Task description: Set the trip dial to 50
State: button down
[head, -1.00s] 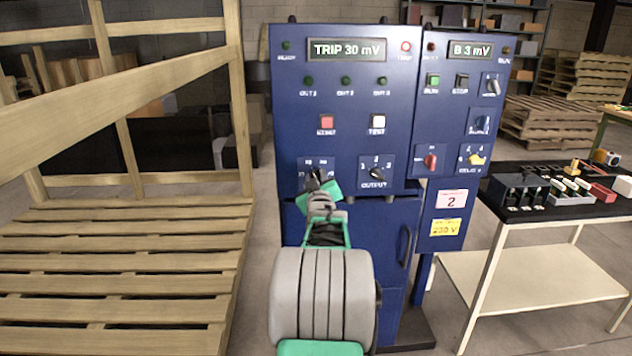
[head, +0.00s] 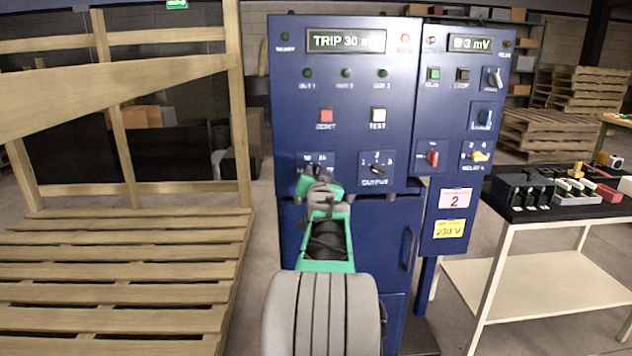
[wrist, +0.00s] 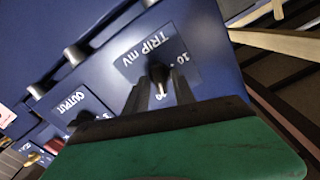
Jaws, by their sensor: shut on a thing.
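The trip dial is a black knob on a plate marked TRIP mV in the wrist view (wrist: 159,72). Its plate (head: 312,160) shows in the head view at the lower left of the blue cabinet, with the knob mostly hidden behind my gripper. My gripper (wrist: 157,90) is shut on the dial knob, one dark finger on each side of it. It also shows in the head view (head: 312,180) at the dial. The trip display (head: 346,41) reads TRIP 30 mV. The numbers around the dial are partly covered by the fingers.
The output knob (head: 377,170) is just right of the dial. The red reset (head: 326,115) and white test (head: 378,115) buttons sit above. A narrower blue panel (head: 440,225) adjoins on the right.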

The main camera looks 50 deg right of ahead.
jog(key=shift+m+b, duration=0.35)
jog(key=shift+m, duration=0.55)
jog(key=c, duration=1.4)
grip_release()
jog(key=shift+c, duration=0.2)
jog(key=v, duration=0.8)
jog(key=shift+d, duration=0.1)
